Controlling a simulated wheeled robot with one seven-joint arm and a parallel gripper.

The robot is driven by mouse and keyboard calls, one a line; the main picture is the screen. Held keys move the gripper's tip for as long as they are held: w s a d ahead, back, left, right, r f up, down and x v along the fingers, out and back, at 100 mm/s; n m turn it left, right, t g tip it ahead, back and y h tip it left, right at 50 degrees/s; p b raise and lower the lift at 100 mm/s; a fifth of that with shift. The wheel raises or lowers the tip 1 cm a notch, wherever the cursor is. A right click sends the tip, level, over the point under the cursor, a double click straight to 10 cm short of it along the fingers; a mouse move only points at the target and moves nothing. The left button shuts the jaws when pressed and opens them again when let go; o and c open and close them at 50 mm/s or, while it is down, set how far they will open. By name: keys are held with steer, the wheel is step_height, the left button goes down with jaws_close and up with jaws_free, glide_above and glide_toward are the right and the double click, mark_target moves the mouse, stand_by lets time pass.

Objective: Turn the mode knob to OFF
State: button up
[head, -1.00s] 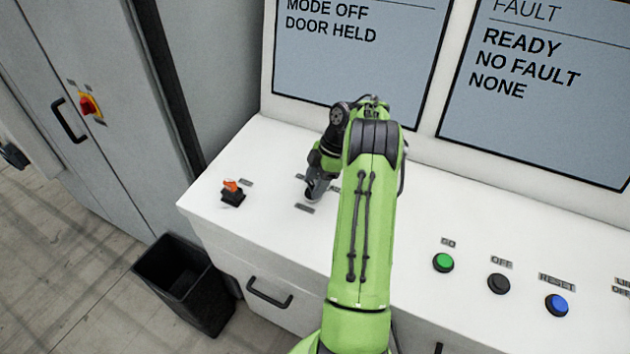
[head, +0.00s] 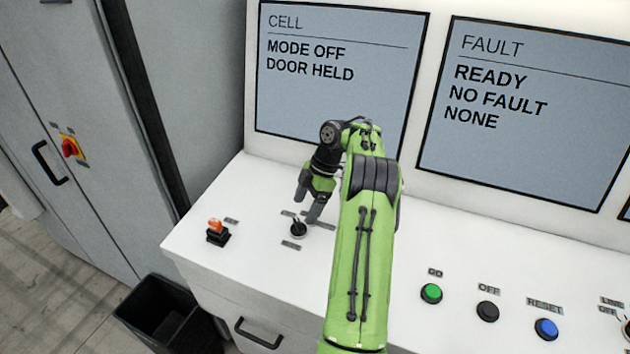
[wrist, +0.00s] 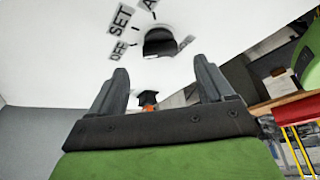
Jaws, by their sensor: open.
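The mode knob (head: 298,229) is a small black knob on the white desk top. In the wrist view the knob (wrist: 160,43) sits just beyond my fingertips, with labels around it reading OFF, SET and one starting with A; another is unreadable. I cannot tell its pointer direction clearly. The left screen (head: 338,70) reads MODE OFF and DOOR HELD. My gripper (head: 308,202) is open and empty, above and slightly behind the knob. In the wrist view my gripper (wrist: 160,72) has its two fingers spread, clear of the knob.
An orange-topped black switch (head: 217,231) stands left of the knob. Green (head: 431,293), black (head: 487,311) and blue (head: 546,329) buttons lie to the right. The right screen (head: 525,110) reads READY. A black bin (head: 165,315) stands at the desk's front left.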

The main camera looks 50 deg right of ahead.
steer(key=v, duration=1)
steer(key=shift+d+r+p, duration=0.2)
steer(key=shift+r+p, duration=0.1)
steer(key=shift+p, duration=0.1)
steer(key=shift+s, duration=0.1)
steer(key=w+a+r+m+h+b, duration=0.1)
steer(key=w+a+r, duration=0.15)
steer(key=a, duration=0.45)
steer(key=w+a+r+b, duration=0.2)
steer(key=w+a, duration=0.1)
steer(key=a, duration=0.4)
steer(key=s+a+r+m+h+b, duration=0.2)
steer(key=a+m, duration=0.1)
steer(key=a, duration=1.1)
steer(key=s+a+f+m+t+h+b, duration=0.15)
steer(key=s+a+m, duration=0.25)
steer(key=s+a, duration=0.4)
steer(key=s+a+f+m+t+b, duration=0.1)
steer(key=s+f+m, duration=0.3)
steer(key=s+f, duration=0.4)
steer(key=s+t+b, duration=0.1)
steer(key=s, duration=0.3)
steer(key=shift+y, duration=0.35)
